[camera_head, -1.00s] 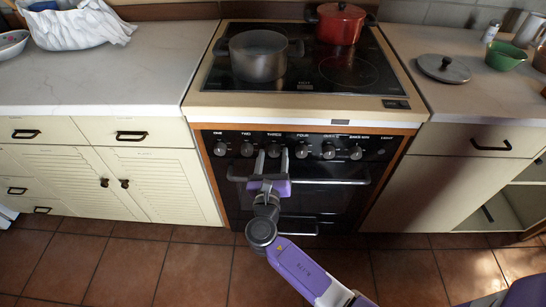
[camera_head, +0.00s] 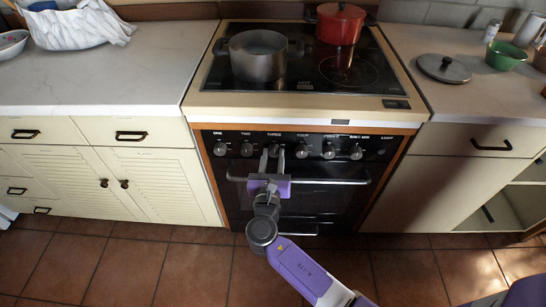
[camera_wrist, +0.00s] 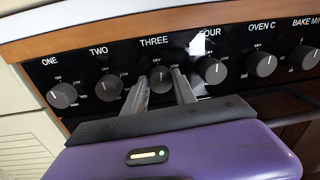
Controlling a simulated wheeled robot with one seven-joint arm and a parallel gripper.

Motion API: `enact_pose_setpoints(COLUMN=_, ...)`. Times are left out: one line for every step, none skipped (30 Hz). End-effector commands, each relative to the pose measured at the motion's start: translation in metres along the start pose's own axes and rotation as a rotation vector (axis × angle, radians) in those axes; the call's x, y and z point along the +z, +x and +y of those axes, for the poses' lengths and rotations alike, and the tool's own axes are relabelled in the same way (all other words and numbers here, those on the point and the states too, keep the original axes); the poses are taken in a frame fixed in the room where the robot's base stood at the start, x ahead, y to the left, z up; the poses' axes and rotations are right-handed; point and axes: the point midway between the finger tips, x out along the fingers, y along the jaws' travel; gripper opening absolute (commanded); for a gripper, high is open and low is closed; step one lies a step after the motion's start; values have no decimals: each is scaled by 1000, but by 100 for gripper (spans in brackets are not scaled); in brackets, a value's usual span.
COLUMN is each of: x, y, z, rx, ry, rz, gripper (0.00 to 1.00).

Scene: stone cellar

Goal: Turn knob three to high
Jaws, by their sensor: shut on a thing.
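Knob three (camera_wrist: 161,79) is a dark round knob under the label THREE on the black stove panel (camera_head: 320,139). In the wrist view it sits between the fingertips of my gripper (camera_wrist: 160,84), and its lower part is hidden by them. In the head view my gripper (camera_head: 273,153) reaches up to knob three (camera_head: 274,149) from below, with its purple body in front of the oven door. My gripper is shut on knob three. I cannot read the exact knob setting from its pointer.
Knob two (camera_wrist: 108,87) and knob four (camera_wrist: 211,70) stand close on either side of the fingers. The oven handle (camera_head: 330,181) runs below the panel, near my gripper. A grey pot (camera_head: 258,62) and a red pot (camera_head: 341,25) stand on the cooktop.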

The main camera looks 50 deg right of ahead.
Motion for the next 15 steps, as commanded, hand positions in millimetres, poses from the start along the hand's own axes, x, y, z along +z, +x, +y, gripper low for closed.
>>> enact_pose_setpoints(x=0, y=0, z=0, rx=1, ry=35, rz=1, gripper=0)
enact_pose_setpoints(x=0, y=0, z=0, rx=1, ry=60, rz=3, gripper=0)
enact_pose_setpoints(x=-1, y=-1, z=0, rx=2, ry=94, rz=6, gripper=0)
enact_pose_setpoints(x=-1, y=-1, z=0, rx=2, ry=120, rz=7, gripper=0)
enact_pose_setpoints(x=-1, y=-1, z=0, rx=2, ry=147, rz=9, gripper=0)
enact_pose_setpoints(x=-1, y=-1, z=0, rx=3, ry=185, rz=11, gripper=0)
enact_pose_setpoints(x=-1, y=-1, z=0, rx=3, ry=214, rz=12, gripper=0)
enact_pose_setpoints(x=-1, y=-1, z=-1, rx=4, ry=243, rz=14, gripper=0)
enact_pose_setpoints(x=-1, y=-1, z=-1, rx=4, ry=281, rz=17, gripper=0)
enact_pose_setpoints(x=-1, y=-1, z=-1, rx=4, ry=309, rz=19, gripper=0)
enact_pose_setpoints(x=-1, y=-1, z=-1, rx=5, ry=338, rz=20, gripper=0)
enact_pose_setpoints(x=-1, y=-1, z=-1, rx=5, ry=376, rz=22, gripper=0)
enact_pose_setpoints(x=-1, y=-1, z=-2, rx=5, ry=405, rz=24, gripper=0)
enact_pose_setpoints(x=-1, y=-1, z=-2, rx=6, ry=433, rz=26, gripper=0)
enact_pose_setpoints(x=-2, y=-1, z=-2, rx=6, ry=471, rz=28, gripper=0)
